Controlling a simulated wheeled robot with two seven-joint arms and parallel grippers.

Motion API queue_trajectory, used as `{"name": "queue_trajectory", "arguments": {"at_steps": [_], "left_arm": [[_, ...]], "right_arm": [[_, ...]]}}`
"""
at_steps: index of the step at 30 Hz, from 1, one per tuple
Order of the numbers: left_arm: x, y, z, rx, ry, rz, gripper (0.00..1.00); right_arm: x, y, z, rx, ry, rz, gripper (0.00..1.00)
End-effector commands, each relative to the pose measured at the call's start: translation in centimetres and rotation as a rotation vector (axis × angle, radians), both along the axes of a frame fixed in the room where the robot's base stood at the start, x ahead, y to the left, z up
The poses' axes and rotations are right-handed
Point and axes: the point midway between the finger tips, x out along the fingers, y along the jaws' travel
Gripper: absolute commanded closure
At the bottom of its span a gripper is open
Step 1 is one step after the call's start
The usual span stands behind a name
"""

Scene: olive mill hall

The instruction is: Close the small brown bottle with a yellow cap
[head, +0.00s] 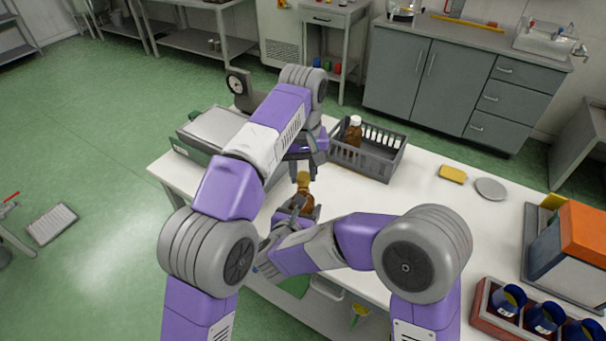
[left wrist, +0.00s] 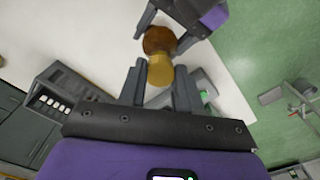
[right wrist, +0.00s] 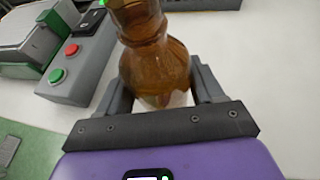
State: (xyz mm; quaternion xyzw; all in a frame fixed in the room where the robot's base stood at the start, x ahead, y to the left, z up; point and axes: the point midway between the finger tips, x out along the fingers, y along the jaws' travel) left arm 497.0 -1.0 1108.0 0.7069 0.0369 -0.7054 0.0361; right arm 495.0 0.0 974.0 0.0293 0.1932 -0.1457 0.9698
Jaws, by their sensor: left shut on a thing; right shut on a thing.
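The small brown bottle (head: 306,204) stands upright over the white table. It is translucent and fills the upper middle of the right wrist view (right wrist: 156,70). My right gripper (head: 297,212) is shut on its body from the side. The yellow cap (head: 303,178) is above the bottle's neck, in line with it. In the left wrist view the cap (left wrist: 161,71) sits between the fingers of my left gripper (left wrist: 158,84), which is shut on it, with the brown bottle (left wrist: 158,40) just beyond. Whether the cap touches the neck or is seated on it, I cannot tell.
A grey basket (head: 378,164) with a brown white-capped bottle (head: 354,130) and white caps stands behind. A green-grey machine (head: 213,127) is at left. A yellow pad (head: 452,173) and grey disc (head: 490,188) lie right, near an orange-topped box (head: 580,233). The table's middle right is clear.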

Motion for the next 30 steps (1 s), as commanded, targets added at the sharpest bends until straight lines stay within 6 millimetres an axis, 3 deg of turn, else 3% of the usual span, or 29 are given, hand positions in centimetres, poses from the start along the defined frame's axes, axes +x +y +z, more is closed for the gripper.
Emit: {"name": "queue_trajectory", "arguments": {"at_steps": [12,30], "left_arm": [[0.0,0.0,-1.8,0.000,0.002,0.002,0.95],[0.0,0.0,-1.9,0.000,0.000,0.002,0.95]], "right_arm": [[0.0,0.0,0.1,0.000,-0.002,0.000,0.96],[0.0,0.0,0.1,0.000,-0.002,0.000,0.96]]}}
